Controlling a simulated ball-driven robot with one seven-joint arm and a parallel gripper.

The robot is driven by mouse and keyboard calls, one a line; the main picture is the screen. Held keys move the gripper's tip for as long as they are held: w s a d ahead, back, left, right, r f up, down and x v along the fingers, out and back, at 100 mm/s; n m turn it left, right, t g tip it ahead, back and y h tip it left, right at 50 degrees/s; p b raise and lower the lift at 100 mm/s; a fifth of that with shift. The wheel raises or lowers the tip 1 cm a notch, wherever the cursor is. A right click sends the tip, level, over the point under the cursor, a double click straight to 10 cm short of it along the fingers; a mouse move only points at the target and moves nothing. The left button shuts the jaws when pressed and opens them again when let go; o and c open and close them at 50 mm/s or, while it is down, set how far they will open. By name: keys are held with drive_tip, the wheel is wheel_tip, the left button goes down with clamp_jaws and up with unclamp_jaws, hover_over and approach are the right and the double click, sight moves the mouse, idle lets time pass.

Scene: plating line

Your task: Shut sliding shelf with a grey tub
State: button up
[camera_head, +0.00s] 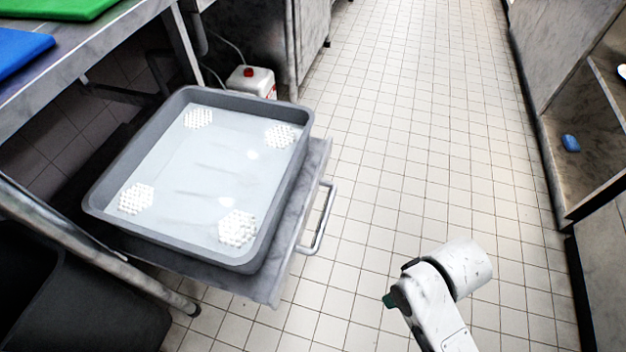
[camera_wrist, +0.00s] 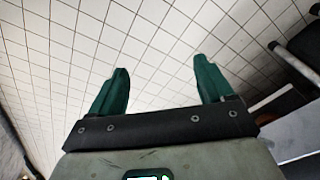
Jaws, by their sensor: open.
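A grey tub (camera_head: 190,97) sits on the sliding shelf (camera_head: 318,160) in the head view. The shelf is pulled out from under the metal table and has a metal bar handle (camera_head: 325,217) on its right front side. The tub has a pale bottom with white dotted patches near its corners. My gripper (camera_wrist: 160,88) shows in the wrist view with its two green fingers wide apart and nothing between them but floor tiles. In the head view my arm is at the lower right, apart from the handle.
A metal table (camera_head: 80,62) with a green board (camera_head: 55,8) and a blue board (camera_head: 20,50) stands at upper left. A white canister (camera_head: 250,82) with a red cap is behind the shelf. A dark bin (camera_head: 80,300) is at lower left. Tiled floor is clear right of the handle.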

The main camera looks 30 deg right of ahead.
drive_tip(key=w+r+m+t+y+p, duration=0.1)
drive_tip(key=w+r+p, duration=0.3)
drive_tip(key=w+r+m+y+p, duration=0.1)
drive_tip(key=w+r+m+p, duration=0.1)
drive_tip(key=w+r+p, duration=0.2)
drive_tip(key=w+r+m+t+y+p, duration=0.1)
drive_tip(key=w+r+y+p, duration=0.1)
drive_tip(key=w+r+p, duration=0.2)
drive_tip(key=shift+w+r+t+p, duration=0.25)
drive_tip(key=shift+r+t+p, duration=0.1)
drive_tip(key=shift+p, duration=0.6)
drive_tip(key=c, duration=0.9)
drive_tip(key=w+r+m+t+y+p, duration=0.1)
drive_tip(key=w+r+p, duration=0.1)
drive_tip(key=w+r, duration=0.1)
drive_tip(key=w+d+r+m+t+y+p, duration=0.1)
drive_tip(key=w+r+p, duration=0.2)
drive_tip(key=r, duration=0.1)
drive_tip(key=w+r+m+t+y+p, duration=0.1)
drive_tip(key=w+r+m+p, duration=0.1)
drive_tip(key=w+r+p, duration=0.1)
drive_tip(key=shift+d+r, duration=0.15)
drive_tip(key=shift+r, duration=0.05)
clamp_jaws()
drive_tip(key=b, duration=0.1)
approach(296, 158)
drive_tip(key=shift+x, duration=2.7)
